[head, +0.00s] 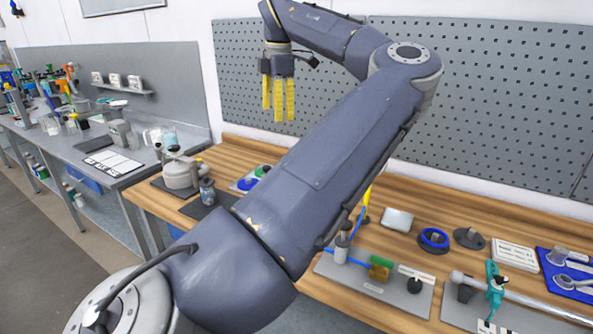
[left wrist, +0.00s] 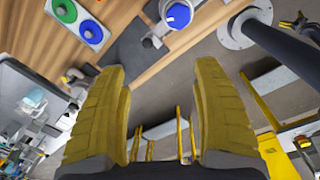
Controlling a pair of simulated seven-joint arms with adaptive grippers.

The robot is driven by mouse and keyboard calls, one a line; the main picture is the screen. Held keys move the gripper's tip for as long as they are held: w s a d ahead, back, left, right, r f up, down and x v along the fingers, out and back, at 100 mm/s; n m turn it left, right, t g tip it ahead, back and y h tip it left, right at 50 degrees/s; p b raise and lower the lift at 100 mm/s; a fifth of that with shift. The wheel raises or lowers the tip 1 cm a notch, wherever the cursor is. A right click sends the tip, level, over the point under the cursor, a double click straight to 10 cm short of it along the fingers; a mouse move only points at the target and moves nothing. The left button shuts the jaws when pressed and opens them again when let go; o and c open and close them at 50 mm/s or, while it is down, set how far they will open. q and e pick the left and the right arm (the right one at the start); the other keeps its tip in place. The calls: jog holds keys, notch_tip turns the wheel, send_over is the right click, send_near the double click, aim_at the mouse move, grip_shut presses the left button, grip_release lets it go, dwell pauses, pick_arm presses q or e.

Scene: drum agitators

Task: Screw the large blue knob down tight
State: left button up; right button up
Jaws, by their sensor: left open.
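Two blue round parts could be the large blue knob, and I cannot tell which one is. One blue knob (left wrist: 179,15) sits on a grey-white round body at the top of the left wrist view. The other blue disc (left wrist: 91,32) lies beside a green one on a pale plate; it also shows in the head view (head: 247,184), partly hidden by my arm. My left gripper (head: 279,112) is open and empty, raised well above the bench, with its yellow fingers pointing down. Its fingers (left wrist: 162,115) stand wide apart in the left wrist view. My right gripper is not seen.
A grey pot-like vessel (head: 181,172) stands at the bench's left end. A blue ring-shaped part (head: 434,239), a white box (head: 398,219) and a grey fixture plate (head: 375,285) lie on the right. A pegboard (head: 500,90) closes the back. My arm hides the bench's middle.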

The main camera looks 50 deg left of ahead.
pick_arm(q)
jog(key=shift+h, duration=0.4)
jog(key=d+f, duration=0.1)
jog(key=f, duration=0.4)
jog(key=w+d+f, duration=0.1)
jog(key=f, duration=0.5)
jog(key=w+d+f, duration=0.1)
jog(key=f, duration=0.5)
jog(key=shift+w+d+f, duration=0.1)
jog(key=shift+d+f, duration=0.15)
jog(key=shift+c, duration=0.5)
jog(key=c, duration=1.2)
jog(key=shift+m, duration=0.3)
